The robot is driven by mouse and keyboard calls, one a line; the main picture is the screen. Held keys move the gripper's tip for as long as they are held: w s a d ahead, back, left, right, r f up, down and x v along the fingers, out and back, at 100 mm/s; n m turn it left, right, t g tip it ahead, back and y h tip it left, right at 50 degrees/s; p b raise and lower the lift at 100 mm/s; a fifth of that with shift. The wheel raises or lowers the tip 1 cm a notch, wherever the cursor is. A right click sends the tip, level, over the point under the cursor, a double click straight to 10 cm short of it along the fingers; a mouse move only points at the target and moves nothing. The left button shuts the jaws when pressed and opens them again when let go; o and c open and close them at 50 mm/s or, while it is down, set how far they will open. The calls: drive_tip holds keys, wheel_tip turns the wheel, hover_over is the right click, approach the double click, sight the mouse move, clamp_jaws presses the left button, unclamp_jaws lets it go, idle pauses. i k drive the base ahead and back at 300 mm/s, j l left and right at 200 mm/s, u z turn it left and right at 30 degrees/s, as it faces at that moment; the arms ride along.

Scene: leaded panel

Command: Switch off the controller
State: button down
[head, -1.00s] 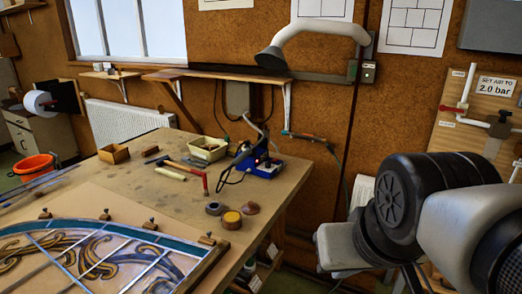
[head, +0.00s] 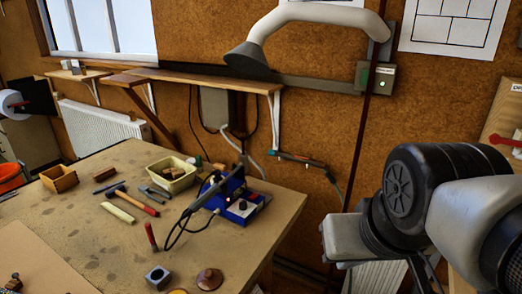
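The controller (head: 243,209) is a small blue box with a dark knob on its front, standing near the right edge of the workbench (head: 110,235). A small red spot shows on its front, but I cannot tell whether it is a lit switch. A soldering iron (head: 196,200) slants beside the box on its left, with a dark cable looping onto the bench. My arm fills the right side of the head view, well to the right of the controller. My gripper's fingers do not show.
A cream tray (head: 171,177), a hammer (head: 138,200) and a wooden box (head: 59,179) lie left of the controller. A grey metal block (head: 158,278) stands in front. A shelf (head: 205,80) and a fume hood (head: 247,57) are above. Floor is open right of the bench.

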sight(253, 197)
drive_tip(key=i+l, duration=0.25)
drive_tip(key=i, duration=0.2)
drive_tip(key=i+l, duration=0.25)
drive_tip(key=i, duration=0.2)
